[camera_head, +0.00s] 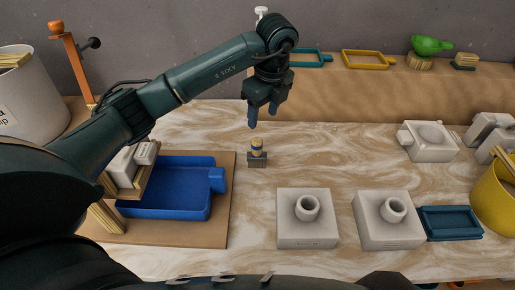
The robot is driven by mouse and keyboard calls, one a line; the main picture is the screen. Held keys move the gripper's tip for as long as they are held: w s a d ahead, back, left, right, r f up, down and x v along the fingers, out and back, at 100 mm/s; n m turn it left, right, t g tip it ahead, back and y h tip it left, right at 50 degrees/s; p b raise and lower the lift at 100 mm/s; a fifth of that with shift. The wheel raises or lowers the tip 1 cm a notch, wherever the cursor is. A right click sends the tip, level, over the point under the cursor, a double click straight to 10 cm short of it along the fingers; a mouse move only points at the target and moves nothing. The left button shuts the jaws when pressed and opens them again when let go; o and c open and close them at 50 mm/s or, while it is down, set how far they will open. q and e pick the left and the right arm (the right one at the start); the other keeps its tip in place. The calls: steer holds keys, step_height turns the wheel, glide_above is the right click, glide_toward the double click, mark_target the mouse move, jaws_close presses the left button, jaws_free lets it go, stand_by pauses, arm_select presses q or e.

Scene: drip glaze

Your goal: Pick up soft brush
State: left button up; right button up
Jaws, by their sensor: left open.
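A small upright item with a yellow middle (257,148) stands on the table in a small grey block (257,160). It may be the soft brush, but it is too small to tell for certain. My left gripper (263,112) points down just above and slightly behind this item in the picture. It is open, with nothing visible between its fingers, and appears apart from the item. My right gripper is not in view.
A blue tray (165,205) on a brown board (222,225) lies at left. Two pale blocks with round necks (305,230) (385,230) stand in front, near a dark blue tray (451,222) and yellow bucket (493,205). A raised shelf (350,100) runs behind.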

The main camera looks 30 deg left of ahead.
mark_target(257, 139)
arm_select(q)
steer(key=f, duration=0.6)
steer(key=shift+a+f+p, duration=0.25)
steer(key=shift+a+p, duration=0.05)
steer(key=shift+a, duration=0.1)
steer(key=shift+s+a+f+p, duration=0.1)
steer(key=shift+a+f+p, duration=0.1)
steer(key=shift+f, duration=0.7)
steer(key=shift+w+a+f+p, duration=0.1)
steer(key=shift+a+f+p, duration=0.1)
steer(key=shift+f, duration=0.65)
steer(key=shift+s+a+f+p, duration=0.1)
steer(key=shift+f+p, duration=0.1)
steer(key=shift+f, duration=0.7)
steer(key=shift+c, duration=0.3)
steer(key=c, duration=1)
